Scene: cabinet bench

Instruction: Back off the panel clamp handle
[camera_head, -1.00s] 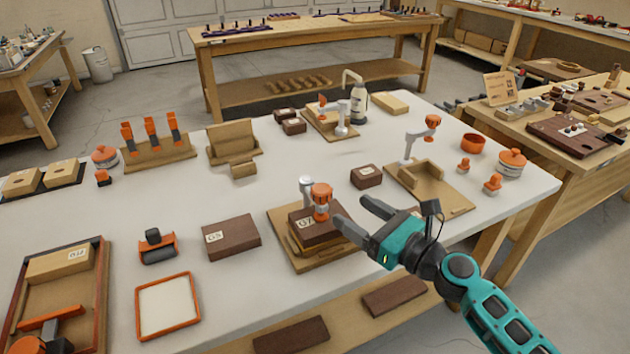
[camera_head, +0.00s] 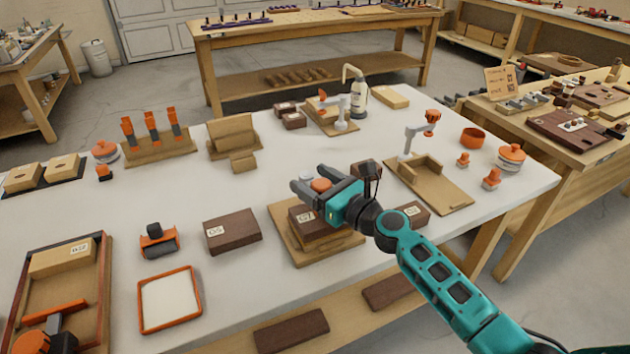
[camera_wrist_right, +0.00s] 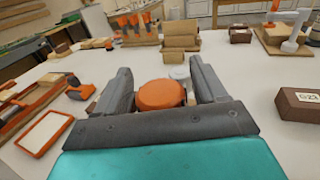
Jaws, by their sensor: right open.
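The panel clamp's round orange handle (camera_head: 320,184) is above a dark brown panel marked G7 (camera_head: 306,219), which sits in a wooden fixture (camera_head: 301,255). My right gripper (camera_head: 306,179) is open at the handle's height and partly hides the clamp. The clamp's lower part is hidden. My left gripper is not in view.
A second fixture with an orange-handled clamp (camera_head: 431,117) stands to the right. A dark block G5 (camera_head: 232,231) lies left of the panel, and another dark block (camera_head: 413,211) lies right, by my forearm. An orange-framed tray (camera_head: 168,302) is at front left.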

